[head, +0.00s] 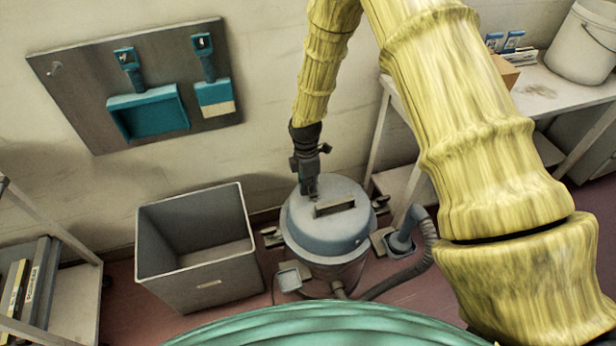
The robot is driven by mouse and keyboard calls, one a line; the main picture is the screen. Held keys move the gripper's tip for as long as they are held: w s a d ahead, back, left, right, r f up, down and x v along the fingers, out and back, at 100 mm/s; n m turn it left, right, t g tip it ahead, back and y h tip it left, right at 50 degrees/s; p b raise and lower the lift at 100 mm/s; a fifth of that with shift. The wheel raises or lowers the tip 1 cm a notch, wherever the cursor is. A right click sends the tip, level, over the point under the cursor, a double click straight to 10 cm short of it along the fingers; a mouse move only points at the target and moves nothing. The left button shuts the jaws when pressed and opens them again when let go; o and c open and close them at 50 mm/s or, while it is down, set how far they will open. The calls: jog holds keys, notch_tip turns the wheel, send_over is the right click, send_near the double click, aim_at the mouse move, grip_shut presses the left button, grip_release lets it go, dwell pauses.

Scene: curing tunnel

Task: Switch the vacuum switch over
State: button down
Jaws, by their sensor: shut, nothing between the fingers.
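The vacuum (325,236) is a round grey canister with a blue-grey lid, standing on the floor in the middle of the head view. A dark slotted handle piece (334,206) sits on top of the lid. My gripper (309,194) points down at the back left part of the lid, close beside that handle piece. It is shut, with nothing seen between its fingers. I cannot tell whether the fingertips touch the lid. The vacuum switch itself cannot be made out; the gripper may hide it.
An open grey bin (200,275) stands left of the vacuum. A hose (424,250) curves on its right. A wall board (90,85) holds a blue dustpan (148,112) and brush (214,97). A bench with a white bucket (583,45) is at the right, a shelf (75,292) at the left.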

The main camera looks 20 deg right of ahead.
jog(key=shift+s+f, duration=0.15)
jog(key=shift+f, duration=0.65)
jog(key=shift+s+f, duration=0.1)
jog(key=shift+f, duration=0.2)
jog(key=shift+r, duration=0.1)
jog(key=shift+w+r+p, duration=0.2)
jog(key=shift+w+p, duration=0.1)
jog(key=shift+w, duration=0.45)
jog(key=shift+r, duration=0.1)
